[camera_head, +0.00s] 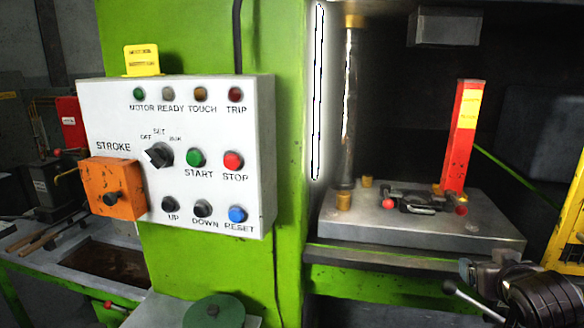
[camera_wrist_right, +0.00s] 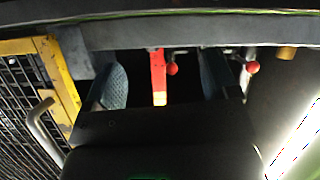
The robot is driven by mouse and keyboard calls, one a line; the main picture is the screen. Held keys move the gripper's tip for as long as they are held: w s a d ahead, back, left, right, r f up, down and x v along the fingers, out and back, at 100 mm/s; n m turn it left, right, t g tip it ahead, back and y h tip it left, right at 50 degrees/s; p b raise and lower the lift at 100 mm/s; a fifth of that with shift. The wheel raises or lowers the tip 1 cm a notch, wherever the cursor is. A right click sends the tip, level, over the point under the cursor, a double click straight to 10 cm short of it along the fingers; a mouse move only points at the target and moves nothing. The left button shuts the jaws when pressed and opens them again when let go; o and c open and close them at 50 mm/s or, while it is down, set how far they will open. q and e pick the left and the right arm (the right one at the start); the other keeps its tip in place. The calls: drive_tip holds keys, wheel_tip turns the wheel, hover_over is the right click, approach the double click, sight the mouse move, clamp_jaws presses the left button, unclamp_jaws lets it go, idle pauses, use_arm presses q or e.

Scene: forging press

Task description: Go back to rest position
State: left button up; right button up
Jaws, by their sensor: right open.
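My right gripper (camera_head: 484,270) shows at the lower right of the head view, in front of the press bed. In the right wrist view my right gripper (camera_wrist_right: 160,70) has its two dark fingers spread wide, with nothing held between them. The red post (camera_wrist_right: 158,75) shows in the gap beyond the fingers. My left gripper is not in view.
The white control panel (camera_head: 130,115) with its orange box (camera_head: 112,190) is on the green press frame (camera_head: 290,80). The grey press bed (camera_head: 350,222) carries a red post (camera_head: 465,135) and a dark fixture (camera_head: 415,203). A yellow guard (camera_head: 570,225) stands at far right.

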drive_tip(key=s+a+f+g+y, duration=0.1)
drive_tip(key=s+a+f+g, duration=0.2)
drive_tip(key=s+f, duration=0.55)
drive_tip(key=s+a+f+n+g+y, duration=0.1)
drive_tip(key=s+a+f+g, duration=0.4)
drive_tip(key=s, duration=0.6)
drive_tip(key=s+a+f+g, duration=0.1)
drive_tip(key=s+a+f, duration=0.1)
drive_tip(key=s+f, duration=0.65)
drive_tip(key=w+f+n+t+y, duration=0.1)
drive_tip(key=w+f+t, duration=0.6)
drive_tip(key=f, duration=0.3)
drive_tip(key=shift+f+t, duration=0.35)
drive_tip(key=shift+t, duration=0.05)
drive_tip(key=shift+d, duration=0.1)
drive_tip(key=shift+c, duration=0.2)
